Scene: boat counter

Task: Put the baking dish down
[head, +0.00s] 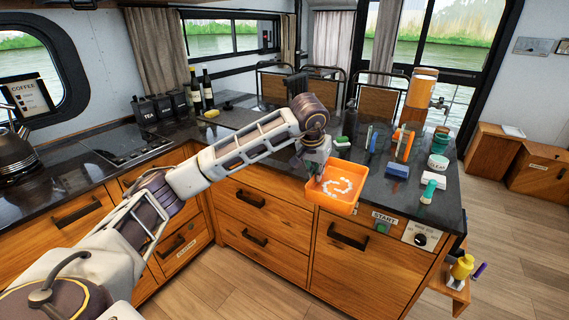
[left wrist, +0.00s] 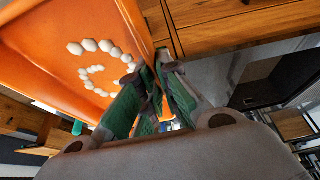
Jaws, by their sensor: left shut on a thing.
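The orange baking dish (head: 326,203) is in the head view at the front edge of the dark counter. Several small white pieces lie in it in a curved row. My left gripper (head: 320,173) is shut on the dish's rim at its back left side. In the left wrist view the dish (left wrist: 40,55) fills the upper left, and the green-padded fingers of the left gripper (left wrist: 158,92) close on its wall. The dish looks slightly tilted; I cannot tell whether it touches the counter. My right gripper is not in view.
Right of the dish on the counter (head: 418,213) stand a blue block (head: 397,171), a teal-topped bottle (head: 428,191), a white sponge-like block (head: 434,179) and a round tub (head: 437,162). An orange drink dispenser (head: 421,90) stands behind.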

